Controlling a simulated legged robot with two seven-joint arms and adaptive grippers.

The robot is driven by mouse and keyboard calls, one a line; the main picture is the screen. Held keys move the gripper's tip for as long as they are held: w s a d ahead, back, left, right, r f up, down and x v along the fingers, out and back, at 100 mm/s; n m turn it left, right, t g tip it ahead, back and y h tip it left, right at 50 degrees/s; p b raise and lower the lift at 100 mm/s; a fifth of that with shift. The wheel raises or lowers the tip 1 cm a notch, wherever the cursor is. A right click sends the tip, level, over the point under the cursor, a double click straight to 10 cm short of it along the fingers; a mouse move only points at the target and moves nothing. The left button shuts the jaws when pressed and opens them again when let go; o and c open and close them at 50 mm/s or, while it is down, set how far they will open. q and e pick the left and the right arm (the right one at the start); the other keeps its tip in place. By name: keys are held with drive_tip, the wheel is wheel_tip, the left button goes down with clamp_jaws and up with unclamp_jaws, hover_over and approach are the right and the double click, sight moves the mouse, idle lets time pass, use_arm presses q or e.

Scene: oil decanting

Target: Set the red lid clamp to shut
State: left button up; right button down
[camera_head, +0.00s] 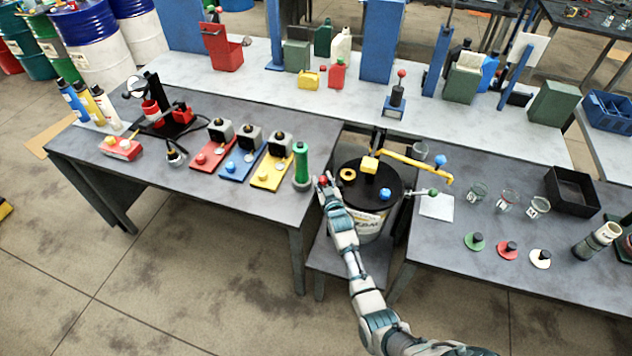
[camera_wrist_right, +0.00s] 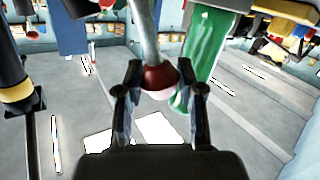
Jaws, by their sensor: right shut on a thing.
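The red lid clamp (camera_head: 323,180) sits at the left edge of the drum's black lid (camera_head: 372,205). In the right wrist view its red ball knob (camera_wrist_right: 159,80) ends a grey metal rod. My right gripper (camera_head: 325,187) reaches in from the lower right; in the wrist view its fingers (camera_wrist_right: 160,90) stand on both sides of the red knob and grip it. The gripper hides most of the clamp in the head view, so its exact setting cannot be told. My left gripper is not in view.
A green cylinder (camera_head: 301,165) stands close left of my right gripper and also shows in the wrist view (camera_wrist_right: 208,45). A yellow arm (camera_head: 415,165) spans the lid's right side. A green-knobbed lever (camera_head: 432,192) sticks out right. Bare floor lies in front.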

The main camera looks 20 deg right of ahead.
drive_tip(key=d+m+p, duration=0.1)
drive_tip(key=d+m, duration=0.1)
drive_tip(key=shift+d+r, duration=0.1)
drive_tip(key=shift+d, duration=0.2)
drive_tip(key=shift+w+d+f+m+g, duration=0.15)
drive_tip(key=shift+d+m+g, duration=0.25)
drive_tip(key=shift+d+m, duration=0.45)
drive_tip(key=shift+a+f+m, duration=0.1)
drive_tip(key=shift+a+m, duration=0.05)
drive_tip(key=shift+m, duration=0.1)
drive_tip(key=c, duration=1)
unclamp_jaws()
drive_tip(key=shift+o, duration=1.4)
